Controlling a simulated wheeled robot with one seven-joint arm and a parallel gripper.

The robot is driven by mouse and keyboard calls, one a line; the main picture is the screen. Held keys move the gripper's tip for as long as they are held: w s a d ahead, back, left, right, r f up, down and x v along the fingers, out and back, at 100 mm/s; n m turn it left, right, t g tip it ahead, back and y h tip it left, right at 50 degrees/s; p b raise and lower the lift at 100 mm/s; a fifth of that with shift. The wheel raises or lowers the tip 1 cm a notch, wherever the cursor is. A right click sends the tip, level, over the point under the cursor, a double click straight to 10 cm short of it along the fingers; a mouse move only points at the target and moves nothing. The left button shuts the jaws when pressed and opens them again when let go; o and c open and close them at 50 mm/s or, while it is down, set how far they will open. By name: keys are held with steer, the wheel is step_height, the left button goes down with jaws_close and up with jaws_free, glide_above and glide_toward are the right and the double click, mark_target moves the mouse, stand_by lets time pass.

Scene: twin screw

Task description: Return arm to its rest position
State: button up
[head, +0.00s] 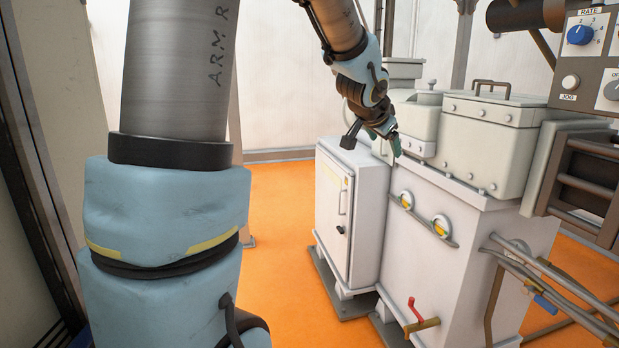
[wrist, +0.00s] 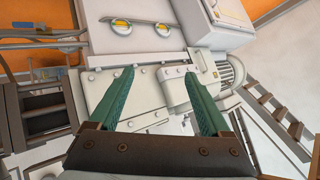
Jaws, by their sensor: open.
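My gripper (head: 395,145) is in the upper middle of the head view, at the end of my blue and grey arm. It appears over the top edge of the white machine, near the gap beside the white cabinet. In the wrist view the two green fingers of my gripper (wrist: 165,88) are spread wide apart with nothing between them. Below them lies the machine's bolted grey lid (wrist: 115,100). I cannot tell from these views how far the fingertips are above it.
A white cabinet (head: 334,205) stands left of the machine body (head: 425,270). A control panel with a blue knob (head: 580,34) is at upper right. Pipes (head: 550,270) and a red-handled valve (head: 416,312) stick out in front. Orange floor (head: 280,215) is clear left of the cabinet.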

steer(key=s+a+f+n+g+y, duration=0.25)
steer(key=s+a+f, duration=0.2)
steer(key=a, duration=0.35)
steer(key=s+a+f+n+g+y, duration=0.1)
steer(key=s+a+f+n, duration=0.2)
steer(key=a+f, duration=0.4)
steer(key=s+a+f+n+g+y, duration=0.1)
steer(key=s+a+f+n+g, duration=0.3)
steer(key=s+a, duration=0.5)
steer(key=s+f+n, duration=0.1)
steer(key=s, duration=0.2)
steer(key=shift+s+a+f, duration=0.2)
steer(key=shift+s+f, duration=0.15)
steer(key=shift+f, duration=0.05)
steer(key=shift+c, duration=0.3)
